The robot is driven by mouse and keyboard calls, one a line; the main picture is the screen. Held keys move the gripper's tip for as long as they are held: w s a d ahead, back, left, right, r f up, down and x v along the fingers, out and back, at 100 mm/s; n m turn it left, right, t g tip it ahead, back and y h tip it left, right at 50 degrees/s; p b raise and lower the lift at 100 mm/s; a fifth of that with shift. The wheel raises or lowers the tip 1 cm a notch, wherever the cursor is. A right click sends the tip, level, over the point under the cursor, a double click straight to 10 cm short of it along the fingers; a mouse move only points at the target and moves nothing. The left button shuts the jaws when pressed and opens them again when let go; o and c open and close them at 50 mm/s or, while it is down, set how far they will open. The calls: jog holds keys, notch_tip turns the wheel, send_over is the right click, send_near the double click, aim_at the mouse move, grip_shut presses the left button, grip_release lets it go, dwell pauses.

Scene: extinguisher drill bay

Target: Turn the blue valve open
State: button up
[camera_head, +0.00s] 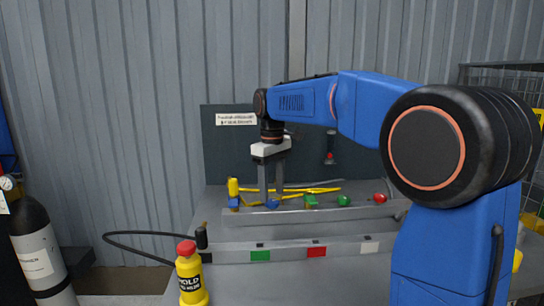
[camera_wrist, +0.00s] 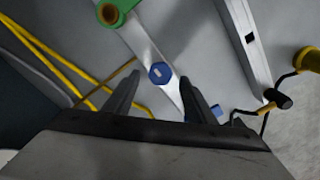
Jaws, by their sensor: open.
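The blue valve (camera_head: 272,205) sits on the grey pipe rail on the bench. In the wrist view it is a blue hexagonal knob (camera_wrist: 161,73) with a pale mark in its middle. My gripper (camera_head: 271,199) points down over it, fingers spread to either side of the knob. In the wrist view the gripper (camera_wrist: 160,82) is open, with gaps between the fingers and the knob. I cannot tell whether the fingertips reach down to knob height.
Green valves (camera_head: 344,200) and a red valve (camera_head: 380,197) lie to the right along the bench. Yellow hoses (camera_wrist: 70,75) run behind. A yellow bottle (camera_head: 190,277) with a red cap stands in front, left. A front rail (camera_head: 285,254) carries coloured labels.

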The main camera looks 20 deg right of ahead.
aim_at(272, 200)
notch_tip(272, 200, up, 15)
dwell(0.4)
